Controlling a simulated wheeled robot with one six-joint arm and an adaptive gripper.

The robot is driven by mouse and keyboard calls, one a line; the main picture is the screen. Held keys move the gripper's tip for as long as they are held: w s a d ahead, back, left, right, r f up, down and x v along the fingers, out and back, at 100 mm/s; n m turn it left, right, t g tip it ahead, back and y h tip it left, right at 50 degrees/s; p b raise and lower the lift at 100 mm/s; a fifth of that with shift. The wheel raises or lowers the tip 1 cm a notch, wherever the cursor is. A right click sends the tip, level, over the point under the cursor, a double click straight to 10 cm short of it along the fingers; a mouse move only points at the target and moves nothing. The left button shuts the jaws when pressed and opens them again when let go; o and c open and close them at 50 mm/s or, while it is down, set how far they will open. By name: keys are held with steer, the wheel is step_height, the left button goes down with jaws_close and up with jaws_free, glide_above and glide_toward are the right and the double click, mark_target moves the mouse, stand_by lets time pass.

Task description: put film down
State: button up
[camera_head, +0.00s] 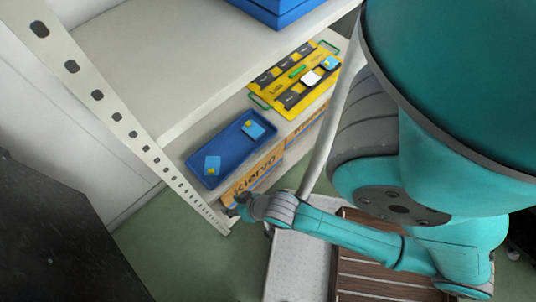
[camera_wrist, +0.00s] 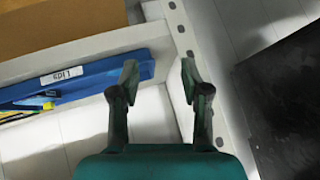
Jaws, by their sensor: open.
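In the head view, my gripper (camera_head: 240,207) is near the shelf's lower front corner, beside the upright. In the wrist view, its two fingers (camera_wrist: 159,75) stand apart with nothing between them. Small blue packs with yellow marks could be the film, but I cannot read them. One pack (camera_head: 212,165) and another pack (camera_head: 254,130) lie in a blue tray (camera_head: 197,173) on the lower shelf. A third blue pack (camera_head: 330,63) lies on a yellow-and-black board (camera_head: 268,80) behind the tray, beside a white piece (camera_head: 311,78).
A perforated metal upright (camera_head: 97,95) stands beside the shelves, and it also shows right of my fingers in the wrist view (camera_wrist: 181,30). An upper shelf (camera_head: 170,70) bears a blue bin (camera_head: 275,10). A dark panel (camera_head: 50,230) is at lower left. Orange lettered boxes (camera_head: 262,170) are below the tray.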

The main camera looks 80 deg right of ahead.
steer(key=s+a+r+n+t, duration=0.2)
steer(key=s+r, duration=0.4)
steer(key=r, duration=0.3)
steer(key=s+a+r+n+t+y, duration=0.1)
steer(key=s+r+n+t, duration=0.3)
steer(key=r, duration=0.6)
steer(key=shift+s+a+n+t+y, duration=0.3)
steer(key=shift+s+a+n, duration=0.1)
steer(key=shift+s+a, duration=0.45)
